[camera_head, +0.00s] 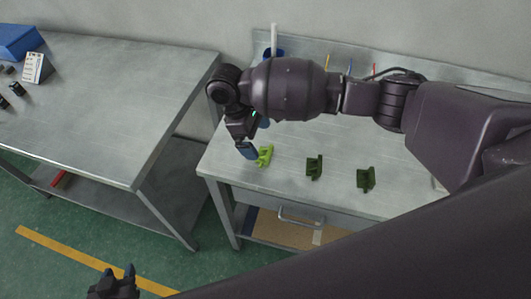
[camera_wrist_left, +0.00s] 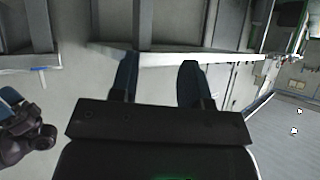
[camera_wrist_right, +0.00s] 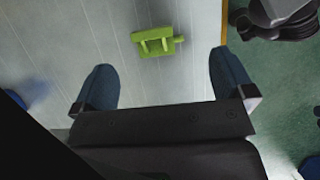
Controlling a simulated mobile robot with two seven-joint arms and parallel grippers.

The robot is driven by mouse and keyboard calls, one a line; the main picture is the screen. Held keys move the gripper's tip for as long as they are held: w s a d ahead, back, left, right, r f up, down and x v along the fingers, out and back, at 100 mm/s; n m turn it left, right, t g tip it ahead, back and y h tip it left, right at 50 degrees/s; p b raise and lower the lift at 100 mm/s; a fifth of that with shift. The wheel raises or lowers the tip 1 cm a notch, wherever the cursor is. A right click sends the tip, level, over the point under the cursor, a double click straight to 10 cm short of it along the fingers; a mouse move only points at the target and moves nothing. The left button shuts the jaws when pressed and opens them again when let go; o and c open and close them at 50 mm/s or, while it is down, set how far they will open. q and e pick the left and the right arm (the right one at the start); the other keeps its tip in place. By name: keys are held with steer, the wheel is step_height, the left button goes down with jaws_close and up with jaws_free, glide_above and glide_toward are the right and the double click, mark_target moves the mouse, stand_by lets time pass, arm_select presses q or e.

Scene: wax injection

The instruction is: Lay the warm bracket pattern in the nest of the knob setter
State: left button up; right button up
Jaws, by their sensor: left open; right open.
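A bright green bracket pattern (camera_head: 264,155) lies near the front left corner of the right-hand bench. Two dark green brackets, one in the middle (camera_head: 314,167) and one to the right (camera_head: 366,179), lie in a row beside it. My right gripper (camera_head: 256,136) is open, fingers down, just above and behind the bright green bracket. In the right wrist view the bright green bracket (camera_wrist_right: 158,40) lies beyond the open fingertips, with nothing between the fingers. My left gripper (camera_head: 119,271) is open and empty, low over the floor. I cannot make out the knob setter; my right arm covers much of the bench.
The right-hand bench (camera_head: 225,158) has a handled drawer. A blue container (camera_head: 266,53) with a white rod and several thin coloured tools stand at its back. A left-hand table (camera_head: 110,100) holds a blue bin (camera_head: 18,42), a white card (camera_head: 36,68) and small dark parts. A gap separates the two.

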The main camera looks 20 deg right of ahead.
mark_target(266, 152)
steer(key=shift+s+d+f, duration=0.15)
steer(key=shift+d+f, duration=0.05)
steer(key=shift+f, duration=0.4)
steer(key=shift+d+f, duration=0.2)
steer(key=shift+f, duration=0.4)
steer(key=shift+x, duration=2.2)
arm_select(q)
steer(key=shift+w+d+r, duration=0.1)
steer(key=shift+w+r, duration=0.1)
steer(key=shift+w, duration=0.4)
arm_select(e)
steer(key=shift+c, duration=0.3)
steer(key=c, duration=1)
arm_select(q)
steer(key=shift+s+f, duration=0.2)
steer(key=shift+s, duration=0.1)
